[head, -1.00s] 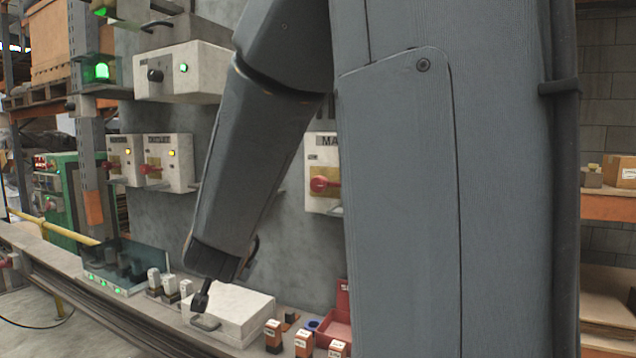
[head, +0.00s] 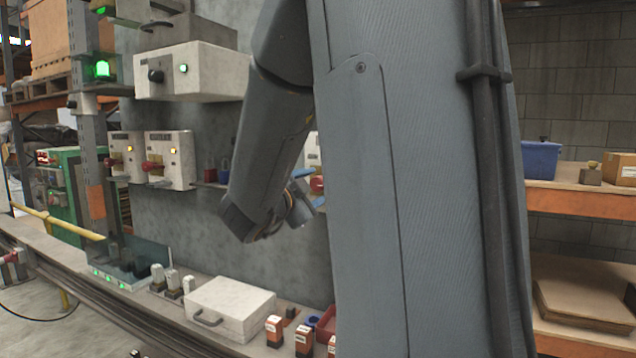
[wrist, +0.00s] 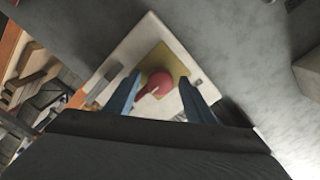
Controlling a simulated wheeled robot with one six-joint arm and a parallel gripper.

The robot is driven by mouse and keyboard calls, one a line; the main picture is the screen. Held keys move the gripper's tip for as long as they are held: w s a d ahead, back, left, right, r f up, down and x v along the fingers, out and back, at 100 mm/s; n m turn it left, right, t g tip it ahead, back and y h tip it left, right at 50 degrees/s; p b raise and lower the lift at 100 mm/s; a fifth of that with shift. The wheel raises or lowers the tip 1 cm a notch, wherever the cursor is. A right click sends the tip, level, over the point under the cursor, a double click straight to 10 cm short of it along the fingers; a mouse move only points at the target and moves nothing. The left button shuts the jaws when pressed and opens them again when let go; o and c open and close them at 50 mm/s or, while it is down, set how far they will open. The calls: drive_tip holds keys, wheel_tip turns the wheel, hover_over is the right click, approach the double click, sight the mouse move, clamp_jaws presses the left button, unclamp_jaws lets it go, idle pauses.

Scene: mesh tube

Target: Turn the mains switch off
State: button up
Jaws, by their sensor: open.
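The mains switch is a red rotary handle (wrist: 158,88) on a yellow plate (wrist: 158,62), set in a pale box (wrist: 150,32) on the grey wall. In the wrist view it lies between the two blue fingers of my gripper (wrist: 160,80). The fingers are apart, one on each side of the handle; I cannot tell whether they touch it. In the head view my gripper (head: 304,196) is at the box, and only a bit of the red handle (head: 317,184) shows. My arm hides most of the box and its label.
Two similar boxes with red handles and yellow lamps (head: 168,160) hang to the left. A larger box with a black knob (head: 185,72) is above them. The bench below holds a white case (head: 230,308) and small orange-and-white blocks (head: 274,330). A blue bin (head: 541,160) stands on the right shelf.

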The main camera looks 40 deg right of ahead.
drive_tip(key=shift+x, duration=0.85)
drive_tip(key=c, duration=1.1)
drive_tip(key=shift+o, duration=0.2)
